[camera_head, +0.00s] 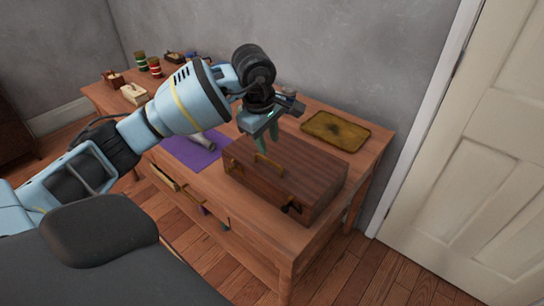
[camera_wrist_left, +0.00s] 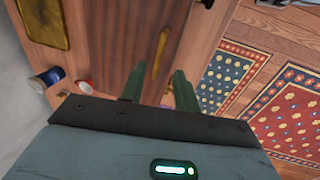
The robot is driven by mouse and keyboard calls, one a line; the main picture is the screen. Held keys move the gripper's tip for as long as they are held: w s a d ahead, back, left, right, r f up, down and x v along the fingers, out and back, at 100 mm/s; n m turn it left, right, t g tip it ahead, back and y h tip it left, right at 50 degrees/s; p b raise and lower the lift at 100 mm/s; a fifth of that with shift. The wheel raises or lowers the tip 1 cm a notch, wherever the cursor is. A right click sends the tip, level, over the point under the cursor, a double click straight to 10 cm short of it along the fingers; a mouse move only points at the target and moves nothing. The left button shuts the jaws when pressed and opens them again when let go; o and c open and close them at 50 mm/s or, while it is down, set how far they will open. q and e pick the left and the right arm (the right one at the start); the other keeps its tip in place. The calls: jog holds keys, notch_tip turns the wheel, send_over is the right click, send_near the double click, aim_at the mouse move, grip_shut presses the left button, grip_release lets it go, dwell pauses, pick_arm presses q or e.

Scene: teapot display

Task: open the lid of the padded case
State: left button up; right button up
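The padded case (camera_head: 318,178) is a brown wooden box on the table, with its lid down. It has a brass handle (camera_head: 268,165) on top and dark metal fittings on its front. My left gripper (camera_head: 267,140) is above the case with its fingers pointing down near the handle. In the left wrist view the two green fingers (camera_wrist_left: 157,88) are apart, with the brass handle (camera_wrist_left: 160,55) showing between and beyond them. The gap between them looks empty. I cannot tell whether a fingertip touches the case. My right gripper is not in view.
A brass-coloured tray (camera_head: 335,131) lies behind the case on the wooden table (camera_head: 372,150). A purple cloth (camera_head: 190,152) with a pale object lies to the left. Small jars (camera_head: 155,67) stand at the far left. A blue can (camera_wrist_left: 47,78) shows in the wrist view.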

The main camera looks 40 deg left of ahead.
pick_arm(q)
send_over(271, 173)
notch_tip(271, 173, down, 7)
jog(key=shift+r, duration=0.1)
dwell(0.3)
grip_shut()
